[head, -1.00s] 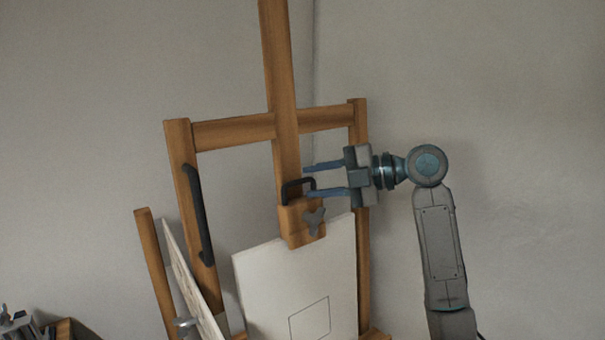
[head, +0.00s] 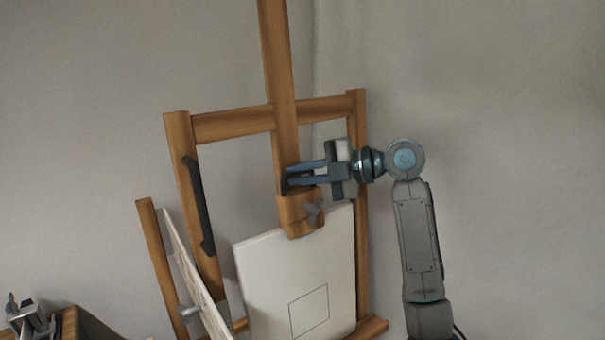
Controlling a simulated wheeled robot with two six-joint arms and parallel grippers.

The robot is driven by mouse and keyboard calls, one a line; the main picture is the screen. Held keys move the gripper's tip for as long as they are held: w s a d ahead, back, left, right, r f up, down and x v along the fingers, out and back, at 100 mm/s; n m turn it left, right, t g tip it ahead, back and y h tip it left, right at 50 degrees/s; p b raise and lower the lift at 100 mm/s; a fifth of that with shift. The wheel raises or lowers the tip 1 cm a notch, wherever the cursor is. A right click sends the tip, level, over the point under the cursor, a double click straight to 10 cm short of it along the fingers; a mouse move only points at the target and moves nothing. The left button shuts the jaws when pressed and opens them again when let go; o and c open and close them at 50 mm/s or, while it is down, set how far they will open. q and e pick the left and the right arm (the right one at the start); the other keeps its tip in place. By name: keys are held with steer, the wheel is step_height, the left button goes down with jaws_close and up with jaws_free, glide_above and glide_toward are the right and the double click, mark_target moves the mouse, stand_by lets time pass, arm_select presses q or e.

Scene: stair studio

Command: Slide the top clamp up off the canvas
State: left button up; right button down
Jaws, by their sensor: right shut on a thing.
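The top clamp (head: 299,214) is a wooden block with a grey wing knob (head: 312,212) on its front and a dark handle (head: 285,183) on top. It sits on the easel's central mast (head: 279,80), and its lower part overlaps the top edge of the canvas (head: 290,262). The canvas is white with a thin drawn square and stands slightly tilted on the easel. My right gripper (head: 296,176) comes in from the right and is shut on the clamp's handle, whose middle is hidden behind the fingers. My left gripper is out of view.
The easel's crossbar (head: 232,124) and side posts stand around the canvas. A dark bar handle (head: 199,205) is on the left post. A second panel (head: 193,265) leans at the left, near a wooden post (head: 160,265). The wall area right of my arm is clear.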

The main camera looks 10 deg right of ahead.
steer(key=shift+r, duration=0.35)
steer(key=r, duration=0.3)
steer(key=w+r, duration=0.1)
steer(key=r, duration=0.6)
steer(key=shift+w+a+r+p, duration=0.25)
steer(key=shift+p, duration=0.15)
steer(key=c, duration=1.5)
jaws_free()
steer(key=shift+f, duration=0.1)
steer(key=shift+b+v, duration=2.25)
steer(key=shift+v, duration=3.1)
